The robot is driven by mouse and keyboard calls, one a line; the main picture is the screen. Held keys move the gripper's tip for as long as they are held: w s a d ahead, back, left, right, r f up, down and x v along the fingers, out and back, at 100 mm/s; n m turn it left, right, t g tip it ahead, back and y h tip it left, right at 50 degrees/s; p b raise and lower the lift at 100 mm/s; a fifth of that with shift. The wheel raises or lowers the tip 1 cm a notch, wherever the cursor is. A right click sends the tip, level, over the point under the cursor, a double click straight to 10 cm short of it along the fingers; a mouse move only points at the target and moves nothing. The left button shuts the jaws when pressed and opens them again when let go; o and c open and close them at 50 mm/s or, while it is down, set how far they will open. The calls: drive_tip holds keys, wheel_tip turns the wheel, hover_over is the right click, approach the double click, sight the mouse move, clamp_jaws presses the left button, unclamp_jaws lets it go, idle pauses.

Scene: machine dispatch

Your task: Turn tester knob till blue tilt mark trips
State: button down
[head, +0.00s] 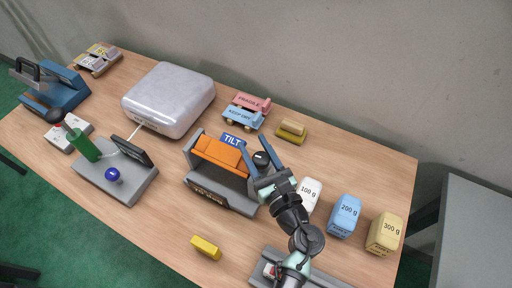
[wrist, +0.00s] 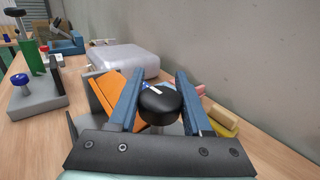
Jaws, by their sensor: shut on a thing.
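The tilt tester (head: 222,195) is a grey frame at the middle of the table with an orange platform (head: 217,153) that looks tilted. A blue mark lettered TILT (head: 233,140) shows at its back edge. The black knob (head: 261,158) is on the tester's right side; in the wrist view the knob (wrist: 158,106) carries a white line on its face. My gripper (head: 260,160) reaches in from the lower right, its two blue fingers shut on the knob, one on each side. In the wrist view the blue mark is mostly hidden behind the knob.
White, blue and yellow weights (head: 345,215) stand right of my arm. FRAGILE and KEEP DRY stamps (head: 243,117) and a yellow block (head: 291,131) lie behind the tester. A silvery case (head: 170,98) is behind left, another device (head: 115,180) left, and a yellow piece (head: 206,247) in front.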

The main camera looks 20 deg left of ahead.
drive_tip(key=shift+n+g+y, duration=0.3)
drive_tip(key=shift+g, duration=0.1)
drive_tip(key=shift+c, duration=1.7)
unclamp_jaws()
drive_tip(key=shift+s, duration=0.1)
drive_tip(key=b+v, duration=0.4)
drive_tip(key=v, duration=0.9)
drive_tip(key=shift+a, duration=0.1)
